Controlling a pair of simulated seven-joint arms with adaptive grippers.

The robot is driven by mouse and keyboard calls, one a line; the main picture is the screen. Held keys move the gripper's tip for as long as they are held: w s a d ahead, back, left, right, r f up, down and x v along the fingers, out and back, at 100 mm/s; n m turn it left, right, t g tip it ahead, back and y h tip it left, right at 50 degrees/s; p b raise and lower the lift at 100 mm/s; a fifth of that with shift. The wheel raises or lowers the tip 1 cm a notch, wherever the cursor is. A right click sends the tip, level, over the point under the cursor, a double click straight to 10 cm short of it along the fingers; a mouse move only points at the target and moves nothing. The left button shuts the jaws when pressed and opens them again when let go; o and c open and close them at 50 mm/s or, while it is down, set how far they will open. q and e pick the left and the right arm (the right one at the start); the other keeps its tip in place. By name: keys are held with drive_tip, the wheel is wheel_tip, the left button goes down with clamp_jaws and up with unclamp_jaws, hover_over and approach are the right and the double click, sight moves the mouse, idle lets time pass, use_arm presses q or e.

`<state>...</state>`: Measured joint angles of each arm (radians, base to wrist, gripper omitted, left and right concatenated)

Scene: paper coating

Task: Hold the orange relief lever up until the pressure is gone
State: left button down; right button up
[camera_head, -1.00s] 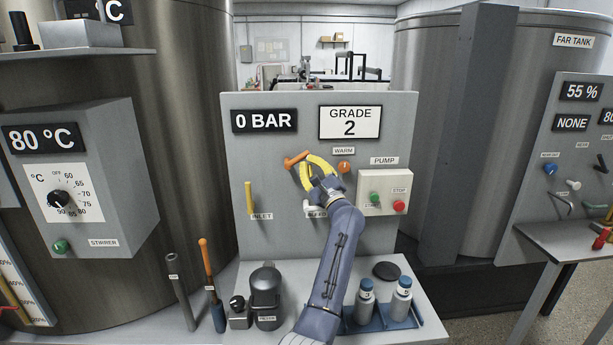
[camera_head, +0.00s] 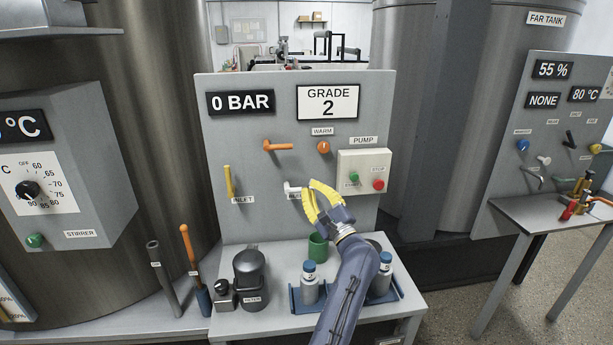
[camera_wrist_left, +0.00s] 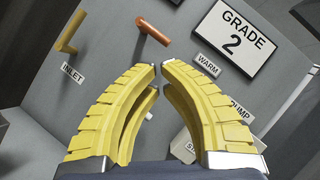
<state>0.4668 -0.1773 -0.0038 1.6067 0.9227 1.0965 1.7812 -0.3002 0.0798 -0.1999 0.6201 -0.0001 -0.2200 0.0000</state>
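The orange relief lever (camera_head: 278,146) sticks out roughly level from the grey panel, below the 0 BAR display (camera_head: 240,102). It also shows in the left wrist view (camera_wrist_left: 153,32), beyond the fingertips and apart from them. My left gripper (camera_head: 308,185) is in front of the panel, below and right of the lever, close beside the white bleed handle (camera_head: 291,188). I cannot tell whether it touches that handle. In the left wrist view its yellow fingertips (camera_wrist_left: 160,68) nearly meet, with nothing seen between them. My right gripper is not in view.
The yellow inlet lever (camera_head: 229,181) is left of the bleed handle. The pump box (camera_head: 364,158) with green and red buttons is to the right. Below, a green cup (camera_head: 318,248), bottles in a blue tray (camera_head: 296,302) and a dark filter (camera_head: 250,268) stand on the bench.

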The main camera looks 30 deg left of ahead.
use_arm(q)
drive_tip(key=shift+v, duration=1.4)
drive_tip(key=shift+s+f, duration=0.1)
